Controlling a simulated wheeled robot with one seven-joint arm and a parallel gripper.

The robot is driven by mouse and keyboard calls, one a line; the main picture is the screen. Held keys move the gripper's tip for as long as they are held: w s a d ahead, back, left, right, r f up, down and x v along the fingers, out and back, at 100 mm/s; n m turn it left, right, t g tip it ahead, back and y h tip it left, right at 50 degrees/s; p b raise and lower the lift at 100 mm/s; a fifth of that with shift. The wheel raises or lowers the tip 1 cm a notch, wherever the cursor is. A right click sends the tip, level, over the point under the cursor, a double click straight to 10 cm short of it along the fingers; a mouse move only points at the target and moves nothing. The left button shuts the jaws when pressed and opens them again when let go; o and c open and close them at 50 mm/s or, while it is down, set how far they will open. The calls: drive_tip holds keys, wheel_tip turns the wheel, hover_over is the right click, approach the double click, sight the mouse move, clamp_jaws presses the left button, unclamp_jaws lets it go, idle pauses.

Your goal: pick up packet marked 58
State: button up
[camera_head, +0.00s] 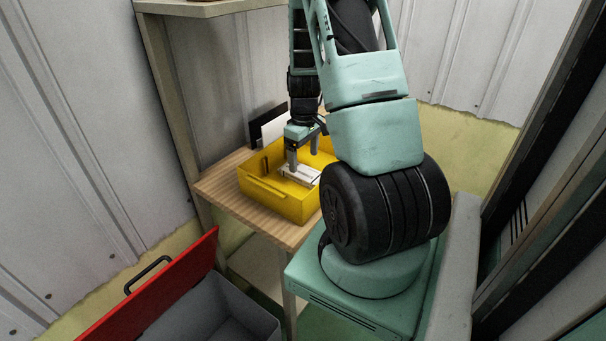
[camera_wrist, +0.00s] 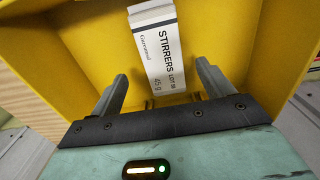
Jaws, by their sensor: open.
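A white packet (camera_wrist: 160,45) lies in a yellow bin (camera_wrist: 85,55) in the wrist view. Its print reads "STIRRERS LOT" with a small number I cannot read surely, and "45 g"; I cannot make out a 58. My gripper (camera_wrist: 162,75) is open, with one finger on each side of the packet's near part and nothing visibly clasped. In the head view the packet (camera_head: 301,173) shows inside the yellow bin (camera_head: 270,199), with my gripper (camera_head: 303,160) reaching down over it. Whether the fingers touch the packet cannot be told.
The bin stands on a wooden table (camera_head: 222,184), its walls close around my gripper. A white panel (camera_head: 274,132) and a dark one stand behind it. A grey box with an open red lid (camera_head: 160,290) is at the lower left. A shelf (camera_head: 205,8) is above.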

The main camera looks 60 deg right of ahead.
sight(303, 171)
wheel_tip(303, 171, down, 5)
drive_tip(key=shift+a+r+p, duration=0.1)
drive_tip(key=shift+a+p, duration=0.05)
drive_tip(key=shift+p, duration=0.3)
drive_tip(key=c, duration=1.1)
